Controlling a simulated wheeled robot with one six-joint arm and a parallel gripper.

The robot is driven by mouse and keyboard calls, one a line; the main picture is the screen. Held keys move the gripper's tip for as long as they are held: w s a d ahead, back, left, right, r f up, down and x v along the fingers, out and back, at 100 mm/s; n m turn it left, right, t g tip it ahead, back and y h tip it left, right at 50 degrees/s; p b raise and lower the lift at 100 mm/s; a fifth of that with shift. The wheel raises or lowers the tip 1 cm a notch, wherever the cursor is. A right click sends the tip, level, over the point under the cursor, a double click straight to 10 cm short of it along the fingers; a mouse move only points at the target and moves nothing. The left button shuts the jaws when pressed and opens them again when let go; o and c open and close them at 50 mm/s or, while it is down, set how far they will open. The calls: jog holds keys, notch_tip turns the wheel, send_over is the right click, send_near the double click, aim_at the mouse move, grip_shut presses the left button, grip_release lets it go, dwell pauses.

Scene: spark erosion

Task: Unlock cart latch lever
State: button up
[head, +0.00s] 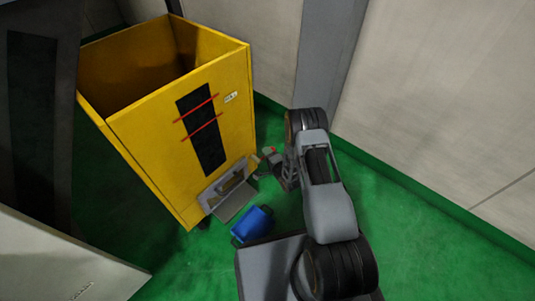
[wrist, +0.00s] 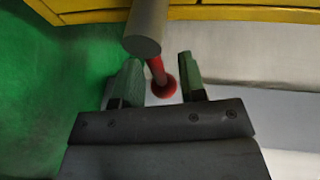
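The yellow cart (head: 228,135) stands on the left in the head view, and its edge (wrist: 230,13) crosses the top of the wrist view. The latch lever (wrist: 157,71) is a red rod with a round red knob, coming out from behind a grey cylinder (wrist: 146,28). A small red part, probably this lever, shows beside the cart's lower corner in the head view (head: 273,149). My gripper (wrist: 160,82) is open, with the red knob between its two fingers and a gap on each side. In the head view my gripper (head: 270,168) is small and partly hidden by my arm.
A grey bracket with a plate (head: 235,201) is on the cart's lower front. A blue object (head: 252,224) lies near it. A pale wall (head: 450,100) and grey post (head: 325,60) stand behind. A pale panel (head: 60,265) fills the lower left. Green floor (head: 430,240) is clear at right.

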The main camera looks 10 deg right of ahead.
jog(key=p+v, duration=0.4)
jog(key=v, duration=0.9)
jog(key=shift+d+r, duration=0.1)
